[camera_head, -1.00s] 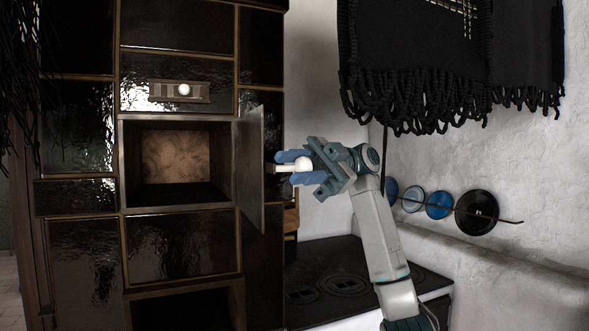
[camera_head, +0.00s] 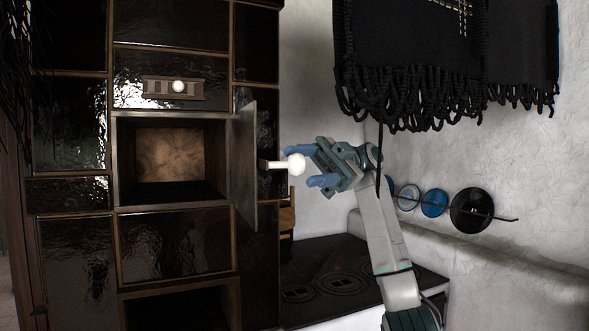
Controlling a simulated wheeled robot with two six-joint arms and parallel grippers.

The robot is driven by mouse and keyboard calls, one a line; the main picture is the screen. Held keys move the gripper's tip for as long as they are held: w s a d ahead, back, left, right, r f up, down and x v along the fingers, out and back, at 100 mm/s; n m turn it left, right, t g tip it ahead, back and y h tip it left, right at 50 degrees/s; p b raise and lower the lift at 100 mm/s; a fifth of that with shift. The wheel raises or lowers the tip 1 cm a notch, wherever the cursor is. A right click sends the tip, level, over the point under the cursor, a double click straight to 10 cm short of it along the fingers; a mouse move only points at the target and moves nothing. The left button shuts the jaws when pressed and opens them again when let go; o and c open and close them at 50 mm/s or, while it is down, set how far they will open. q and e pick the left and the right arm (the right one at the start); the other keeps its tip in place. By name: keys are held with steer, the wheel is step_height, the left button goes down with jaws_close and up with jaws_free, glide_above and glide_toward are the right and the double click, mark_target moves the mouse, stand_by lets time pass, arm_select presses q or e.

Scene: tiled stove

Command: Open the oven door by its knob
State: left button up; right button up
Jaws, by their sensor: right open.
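The oven door (camera_head: 244,165) stands swung wide open on the right side of the oven opening (camera_head: 170,158), seen nearly edge-on. Its white round knob (camera_head: 297,164) sticks out to the right on a short pale stem. My right gripper (camera_head: 316,165) is open, its blue fingers apart, just to the right of the knob. The knob sits at the mouth of the fingers; whether they touch it I cannot tell. The oven's inside shows a brown back wall and looks empty. My left gripper is not in view.
A smaller white knob (camera_head: 179,86) sits on a slatted plate above the opening. A dark stove top (camera_head: 335,282) lies below my right arm. A black fringed cloth (camera_head: 410,60) hangs at upper right, and round lids (camera_head: 472,208) hang on the right wall.

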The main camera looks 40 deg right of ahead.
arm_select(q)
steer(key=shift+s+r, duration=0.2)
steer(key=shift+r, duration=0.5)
arm_select(e)
steer(key=d, duration=0.7)
steer(key=shift+w, duration=0.3)
steer(key=shift+a+f, duration=0.1)
steer(key=shift+w, duration=0.1)
